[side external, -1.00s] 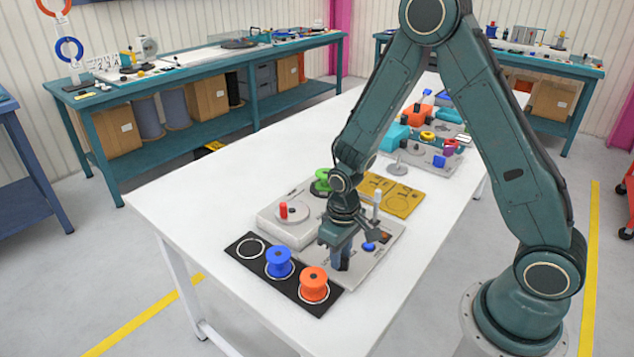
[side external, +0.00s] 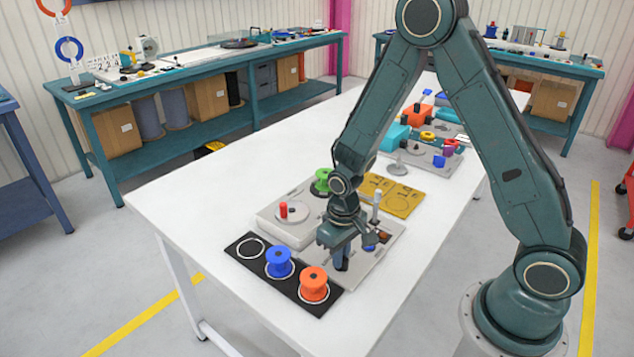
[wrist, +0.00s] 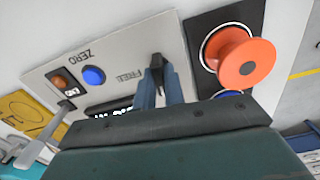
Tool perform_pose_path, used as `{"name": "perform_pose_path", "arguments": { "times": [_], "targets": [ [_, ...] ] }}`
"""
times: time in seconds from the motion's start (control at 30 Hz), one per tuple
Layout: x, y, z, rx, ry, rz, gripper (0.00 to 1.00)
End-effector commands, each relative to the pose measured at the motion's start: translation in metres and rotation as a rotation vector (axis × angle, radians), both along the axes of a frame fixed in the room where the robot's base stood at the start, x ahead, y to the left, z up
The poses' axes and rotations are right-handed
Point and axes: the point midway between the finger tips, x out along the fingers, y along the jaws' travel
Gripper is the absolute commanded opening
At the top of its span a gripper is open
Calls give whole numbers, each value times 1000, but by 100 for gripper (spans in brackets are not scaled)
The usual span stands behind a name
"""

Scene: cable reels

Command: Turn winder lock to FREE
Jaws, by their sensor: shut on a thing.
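The winder lock (wrist: 157,61) shows in the wrist view as a small dark piece between my fingertips, mostly hidden. It sits on a light grey panel (wrist: 119,60), beside the printed word FREE. My gripper (side external: 342,265) points down at the near end of this panel in the side view, where it hides the lock. In the wrist view the blue-grey fingers of my gripper (wrist: 157,72) are closed on the lock. I cannot tell which way the lock points.
A black mat (side external: 252,262) beside the panel carries a blue reel (side external: 279,262) and an orange reel (side external: 313,283), close to my gripper. A blue button (wrist: 93,76) marked ZERO is on the panel. The white table's (side external: 190,205) left part is clear.

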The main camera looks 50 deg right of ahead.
Motion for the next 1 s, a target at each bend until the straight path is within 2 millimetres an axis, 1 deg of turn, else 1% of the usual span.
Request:
{"name": "perform_pose_path", "arguments": {
  "times": [1.0],
  "targets": [
    [0, 1, 1, 2, 0, -789, 0]
  ]
}}
